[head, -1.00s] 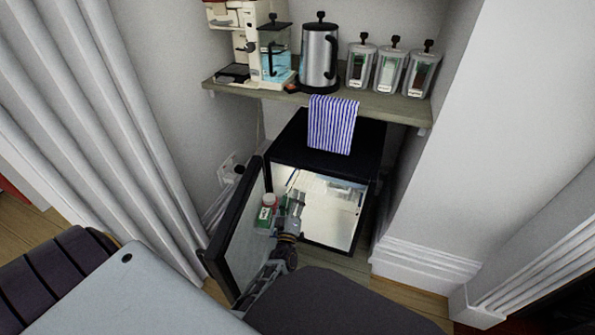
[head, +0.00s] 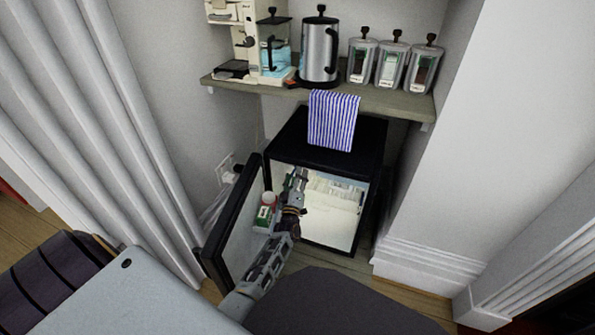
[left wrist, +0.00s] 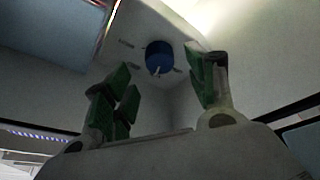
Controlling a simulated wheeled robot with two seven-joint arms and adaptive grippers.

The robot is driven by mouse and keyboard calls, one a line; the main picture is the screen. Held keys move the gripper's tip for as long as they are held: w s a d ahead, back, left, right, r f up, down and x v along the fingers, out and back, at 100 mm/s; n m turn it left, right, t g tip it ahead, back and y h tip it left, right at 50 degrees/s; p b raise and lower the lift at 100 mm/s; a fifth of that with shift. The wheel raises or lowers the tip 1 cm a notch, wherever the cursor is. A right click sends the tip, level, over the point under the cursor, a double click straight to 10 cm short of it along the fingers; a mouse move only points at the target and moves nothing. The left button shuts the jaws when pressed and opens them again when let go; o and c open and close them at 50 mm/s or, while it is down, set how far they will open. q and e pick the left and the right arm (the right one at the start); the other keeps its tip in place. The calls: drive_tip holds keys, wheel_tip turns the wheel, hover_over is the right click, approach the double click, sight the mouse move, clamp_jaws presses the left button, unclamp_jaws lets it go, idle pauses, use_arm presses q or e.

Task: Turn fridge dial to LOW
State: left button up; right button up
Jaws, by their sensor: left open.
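The mini fridge (head: 312,148) stands under a shelf with its door (head: 236,222) swung open to the left. My left arm reaches into its lit inside, and my left gripper (head: 297,180) is at the upper left of the opening. In the left wrist view the fridge dial (left wrist: 159,55) is a round blue knob with a pale pointer, on a light panel with small marks around it that are too small to read. My left gripper (left wrist: 165,95) is open there, its green-padded fingers either side below the dial, apart from it. My right gripper is out of view.
The door shelf holds a white and green container (head: 265,210) close to my left arm. A striped towel (head: 333,120) hangs above the fridge from the shelf (head: 375,99), which bears a coffee machine, kettle (head: 319,50) and jars (head: 392,62). Walls flank the fridge.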

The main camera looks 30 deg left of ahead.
use_arm(q)
drive_tip(key=shift+b+x, duration=0.65)
drive_tip(key=shift+x, duration=1.5)
drive_tip(key=c, duration=1)
